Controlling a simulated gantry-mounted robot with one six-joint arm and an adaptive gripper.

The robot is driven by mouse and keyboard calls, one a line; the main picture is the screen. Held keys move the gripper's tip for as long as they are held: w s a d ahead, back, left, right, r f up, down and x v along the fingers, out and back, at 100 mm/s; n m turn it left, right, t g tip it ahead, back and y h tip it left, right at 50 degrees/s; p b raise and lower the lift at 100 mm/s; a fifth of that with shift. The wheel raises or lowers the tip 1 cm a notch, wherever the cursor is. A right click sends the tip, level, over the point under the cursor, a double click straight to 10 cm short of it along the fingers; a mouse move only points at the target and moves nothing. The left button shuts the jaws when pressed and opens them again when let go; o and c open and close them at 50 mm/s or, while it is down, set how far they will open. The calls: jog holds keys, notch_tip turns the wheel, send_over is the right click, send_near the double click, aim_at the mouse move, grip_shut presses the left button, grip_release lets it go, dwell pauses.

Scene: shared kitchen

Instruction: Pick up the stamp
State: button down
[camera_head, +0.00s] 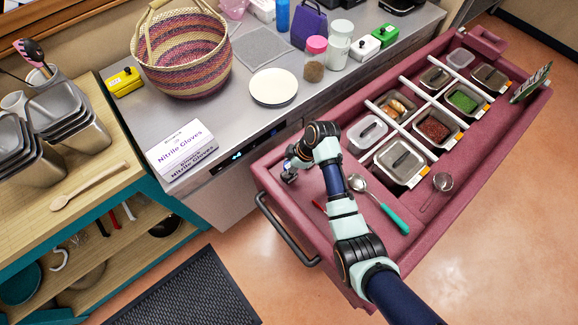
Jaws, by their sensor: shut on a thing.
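My gripper (289,173) is at the left end of the maroon cart's top, close to the counter's front edge. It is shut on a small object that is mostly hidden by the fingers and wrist. The object is too small in this view to identify surely as the stamp, and I cannot make out a stamp elsewhere. Whether it touches the cart top is unclear.
The maroon cart (272,178) holds a spoon with a teal handle (393,217), a small strainer (441,183) and several food pans.

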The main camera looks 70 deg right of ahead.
dwell(0.3)
notch_tip(320, 180, up, 20)
jog(key=p, duration=0.6)
